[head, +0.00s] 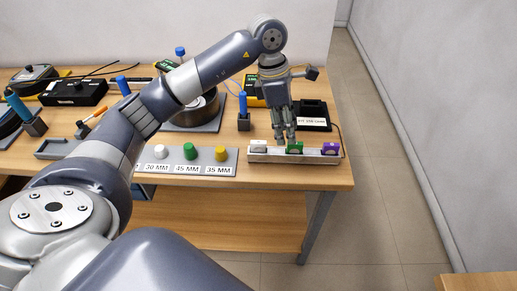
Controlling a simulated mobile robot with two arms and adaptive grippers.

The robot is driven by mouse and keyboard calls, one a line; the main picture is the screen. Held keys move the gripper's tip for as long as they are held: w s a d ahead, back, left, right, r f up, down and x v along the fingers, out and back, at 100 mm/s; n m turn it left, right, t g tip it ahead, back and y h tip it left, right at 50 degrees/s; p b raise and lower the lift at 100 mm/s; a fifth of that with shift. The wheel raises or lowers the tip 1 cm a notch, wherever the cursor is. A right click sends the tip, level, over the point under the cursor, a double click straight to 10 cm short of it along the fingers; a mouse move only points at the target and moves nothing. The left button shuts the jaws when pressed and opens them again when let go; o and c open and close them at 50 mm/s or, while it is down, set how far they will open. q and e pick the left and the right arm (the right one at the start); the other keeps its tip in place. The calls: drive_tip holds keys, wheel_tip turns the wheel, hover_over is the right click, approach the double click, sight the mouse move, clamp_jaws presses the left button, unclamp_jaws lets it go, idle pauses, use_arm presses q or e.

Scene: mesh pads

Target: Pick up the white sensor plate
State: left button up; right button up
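The white sensor plate appears to be the small white piece (258,146) at the left end of a pale grey holder bar (275,156) near the table's front right edge. A green piece (295,148) and a purple piece (331,149) sit further right on the same bar. My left gripper (285,139) points down just over the bar, between the white and green pieces and close to the green one. Its fingers are too small to tell whether they are open, and contact is unclear. My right gripper is out of view.
A grey strip (230,160) with white, green and yellow knobs and size labels lies left of the bar. A blue-handled tool in a dark stand (243,121) and a black labelled tray (312,124) stand behind.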

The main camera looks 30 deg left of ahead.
use_arm(q)
drive_tip(key=a+r+y, duration=0.2)
drive_tip(key=a+y, duration=0.1)
drive_tip(key=a, duration=0.4)
drive_tip(key=p, duration=0.1)
hover_over(258, 142)
drive_tip(key=shift+n+g, duration=0.3)
drive_tip(key=shift+n, duration=0.1)
drive_tip(key=f, duration=0.5)
drive_tip(key=shift+d, duration=0.25)
drive_tip(key=shift+f+p, duration=0.5)
drive_tip(key=shift+f, duration=0.35)
drive_tip(key=f, duration=0.2)
drive_tip(key=f+p, duration=0.1)
drive_tip(key=shift+a+f, duration=0.25)
drive_tip(key=shift+w+f, duration=0.1)
drive_tip(key=shift+f, duration=0.2)
clamp_jaws()
